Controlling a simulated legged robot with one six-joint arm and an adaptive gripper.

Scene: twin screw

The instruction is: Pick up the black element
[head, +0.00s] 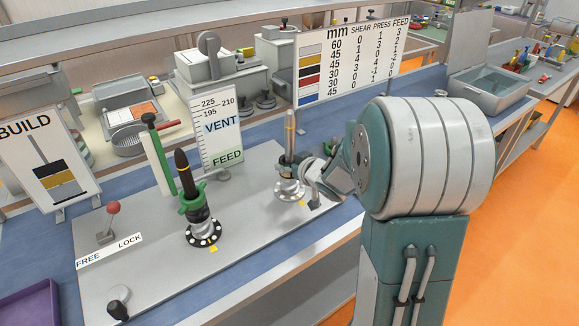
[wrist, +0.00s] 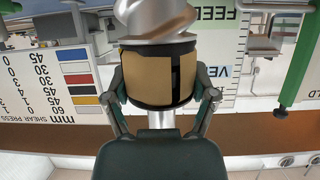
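In the wrist view a tan cylinder with black bands and a black slot (wrist: 150,78) sits around a grey screw post. My gripper (wrist: 161,88) has one finger on each side of it, and I cannot tell whether both touch. In the head view my gripper (head: 315,185) is beside the right post (head: 290,135), low near its base. The element there is mostly hidden by my gripper. I cannot make out a separate all-black element.
A red-knobbed lever (head: 113,208) stands at the FREE/LOCK label on the grey base plate (head: 150,275). A VENT/FEED scale (head: 220,125) stands behind the posts. A BUILD sign (head: 45,150) is at left and a colour chart (head: 350,55) behind. A purple tray (head: 30,300) is front left.

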